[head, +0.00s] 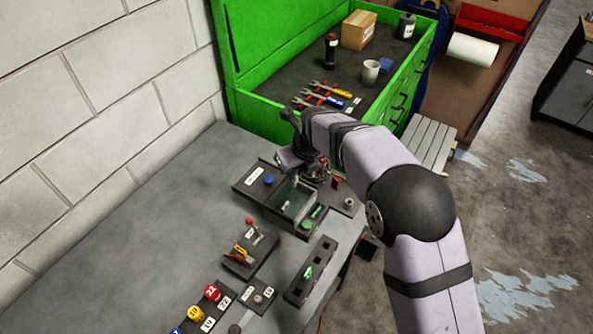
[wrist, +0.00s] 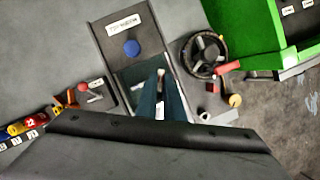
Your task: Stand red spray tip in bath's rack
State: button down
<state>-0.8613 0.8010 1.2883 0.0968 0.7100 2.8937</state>
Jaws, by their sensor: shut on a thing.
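The bath (head: 268,205) is a dark open box with a pale basin, a label and a blue knob (head: 269,180); it also shows in the wrist view (wrist: 126,76). My gripper (head: 297,179) is over the basin with its fingers pointing down. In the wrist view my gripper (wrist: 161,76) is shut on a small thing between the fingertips. The fingers mostly hide that thing, and I cannot make out its colour or shape. I cannot clearly identify the red spray tip. The rack inside the bath is hidden or too small to tell.
A black handwheel (wrist: 204,55) with a red handle (wrist: 227,68) stands right of the bath. A dark holder (head: 300,284) with a green tip (head: 308,272) is nearer the front. A red-knobbed lever (head: 249,221) stands front left. The green tool chest (head: 259,118) rises behind. The left bench is clear.

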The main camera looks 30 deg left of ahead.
aim_at(298, 180)
jog(key=shift+f+b, duration=1.95)
jog(key=shift+f, duration=0.7)
jog(key=shift+f+b, duration=0.8)
jog(key=shift+f, duration=1.25)
dwell(0.9)
jog(key=c, duration=1.5)
grip_release()
jog(key=shift+c, duration=0.2)
jog(key=shift+r, duration=0.2)
jog(key=shift+w+p+v, duration=0.15)
jog(key=shift+p+v, duration=0.45)
jog(key=shift+v, duration=0.2)
jog(key=shift+w+p+v, duration=0.15)
jog(key=shift+p+v, duration=0.4)
jog(key=shift+v, duration=0.25)
jog(key=shift+s+p+v, duration=0.15)
jog(key=shift+p+v, duration=0.5)
jog(key=shift+v, duration=0.25)
jog(key=shift+s+p+v, duration=0.1)
jog(key=shift+p+v, duration=0.55)
jog(key=shift+v, duration=0.25)
